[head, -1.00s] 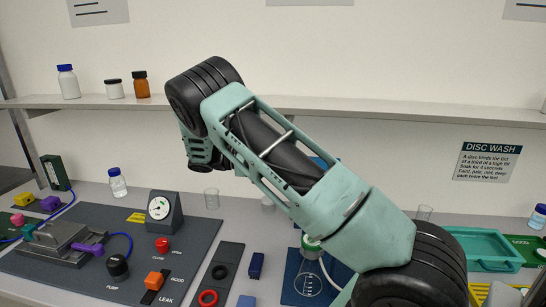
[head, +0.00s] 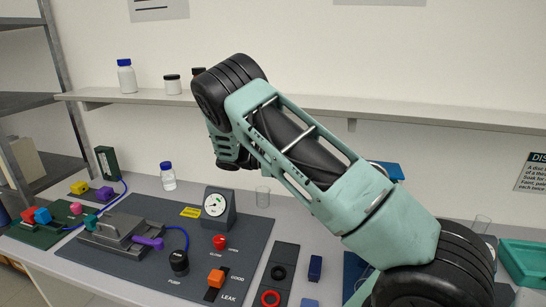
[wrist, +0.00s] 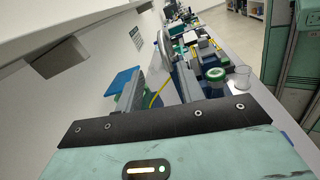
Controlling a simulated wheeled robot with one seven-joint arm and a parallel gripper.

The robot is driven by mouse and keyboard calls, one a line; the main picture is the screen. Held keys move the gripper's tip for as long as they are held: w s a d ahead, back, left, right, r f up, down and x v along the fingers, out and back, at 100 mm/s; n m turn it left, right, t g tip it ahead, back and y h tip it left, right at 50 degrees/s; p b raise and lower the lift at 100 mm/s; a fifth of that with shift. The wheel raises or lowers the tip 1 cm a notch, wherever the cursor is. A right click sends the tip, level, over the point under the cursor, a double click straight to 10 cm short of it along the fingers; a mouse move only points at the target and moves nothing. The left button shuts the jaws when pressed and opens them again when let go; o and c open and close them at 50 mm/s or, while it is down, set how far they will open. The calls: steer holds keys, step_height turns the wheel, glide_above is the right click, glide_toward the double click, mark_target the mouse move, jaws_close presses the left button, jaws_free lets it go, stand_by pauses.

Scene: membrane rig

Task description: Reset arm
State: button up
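My arm rises across the middle of the head view, bent with its elbow high in front of the shelf. In the head view my gripper is hidden behind the arm. In the wrist view my gripper (wrist: 158,85) shows two grey fingers standing apart beyond a dark bar. I see nothing held between them. They are raised, with the bench stretching away beyond.
The rig mat (head: 140,258) carries a gauge (head: 216,205), a red knob (head: 219,242), an orange switch (head: 216,278) and a purple-handled clamp (head: 148,242). A wall shelf (head: 300,106) runs behind my arm. A green-lidded jar (wrist: 215,75) and a glass beaker (wrist: 241,78) stand on the bench.

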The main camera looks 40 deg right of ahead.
steer(key=shift+a, duration=0.1)
steer(key=s+a+f+n+t+y+b, duration=0.1)
steer(key=s+a+f+t+y+b, duration=0.15)
steer(key=a, duration=0.45)
steer(key=s+a+f+t+y+b, duration=0.1)
steer(key=s+a+f+t+b, duration=0.2)
steer(key=a, duration=0.4)
steer(key=s+a+f+n+t+y+b, duration=0.1)
steer(key=a+f+t+y, duration=0.2)
steer(key=a, duration=0.4)
steer(key=s+a+f+t+y+b, duration=0.2)
steer(key=s+a+b, duration=0.1)
steer(key=s+a, duration=0.5)
steer(key=s+a+f+t+y+b, duration=0.2)
steer(key=s+a+t+y+b, duration=0.1)
steer(key=s+a, duration=0.5)
steer(key=shift+s+a, duration=0.4)
steer(key=shift+a, duration=0.65)
steer(key=shift+f+t+y, duration=0.1)
steer(key=shift+t+y, duration=0.15)
